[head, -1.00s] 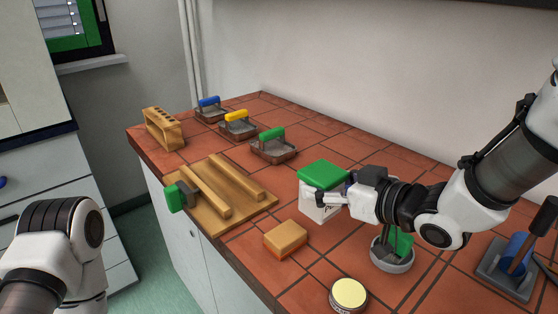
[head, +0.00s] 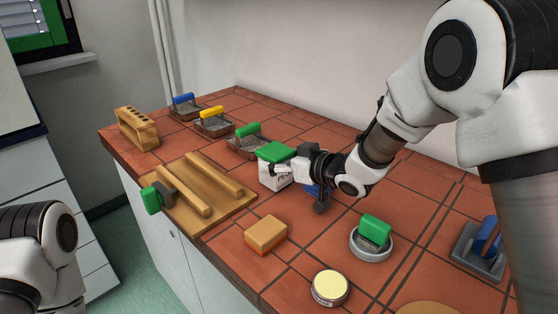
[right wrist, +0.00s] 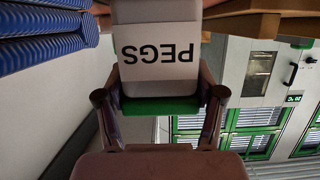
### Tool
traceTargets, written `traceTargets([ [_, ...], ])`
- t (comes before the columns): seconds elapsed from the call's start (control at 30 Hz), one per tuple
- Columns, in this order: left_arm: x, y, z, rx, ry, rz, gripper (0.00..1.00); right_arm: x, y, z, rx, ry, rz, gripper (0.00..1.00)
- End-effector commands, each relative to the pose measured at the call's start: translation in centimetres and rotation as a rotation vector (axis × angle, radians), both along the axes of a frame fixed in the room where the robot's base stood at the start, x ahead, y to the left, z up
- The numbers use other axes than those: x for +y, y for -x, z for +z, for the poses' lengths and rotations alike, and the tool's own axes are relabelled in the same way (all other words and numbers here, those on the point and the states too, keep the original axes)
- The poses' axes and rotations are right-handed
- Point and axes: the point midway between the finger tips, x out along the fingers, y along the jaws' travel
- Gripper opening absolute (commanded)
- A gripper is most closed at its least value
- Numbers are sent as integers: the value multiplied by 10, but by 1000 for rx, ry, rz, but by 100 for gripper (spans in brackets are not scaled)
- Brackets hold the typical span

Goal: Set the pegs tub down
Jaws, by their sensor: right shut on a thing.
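The pegs tub is a white box with a green lid (head: 276,151), in the middle of the head view. My right gripper (head: 287,166) is shut on it from the right. In the right wrist view the tub (right wrist: 158,85) sits between the two fingers, its PEGS label upside down and the green lid low in the picture. The tub stands upright over the tiled bench; I cannot tell whether its base touches the tiles. My left arm shows at the lower left, but its gripper is out of view.
A green-handled float (head: 247,140) is close behind the tub. A wooden board (head: 235,203) lies left, a sponge block (head: 265,234) in front. A grey bowl (head: 371,252) and yellow-lidded tin (head: 330,286) stand front right.

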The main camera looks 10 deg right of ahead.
Motion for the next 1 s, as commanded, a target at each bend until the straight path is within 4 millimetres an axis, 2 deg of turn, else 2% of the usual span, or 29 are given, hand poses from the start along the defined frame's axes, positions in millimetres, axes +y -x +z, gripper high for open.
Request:
traceTargets([
  [0.17, 0, 0, 0, 0, 0, 0, 93, 0, 0, 2, -2, 0, 0, 25],
  [0.67, 0, 0, -5, 0, 0, 0, 93, 0, 2, -16, 9, 1, 0, 25],
  [0.7, 0, 0, -5, 0, 0, 0, 93, 0, 2, -17, 12, 0, -1, 82],
  [0.73, 0, 0, -5, 0, 0, 0, 93, 0, 2, -18, 13, 1, -1, 93],
  [1.0, 0, 0, -6, 0, 0, 0, 93, 0, 3, -19, 16, 1, -1, 93],
])
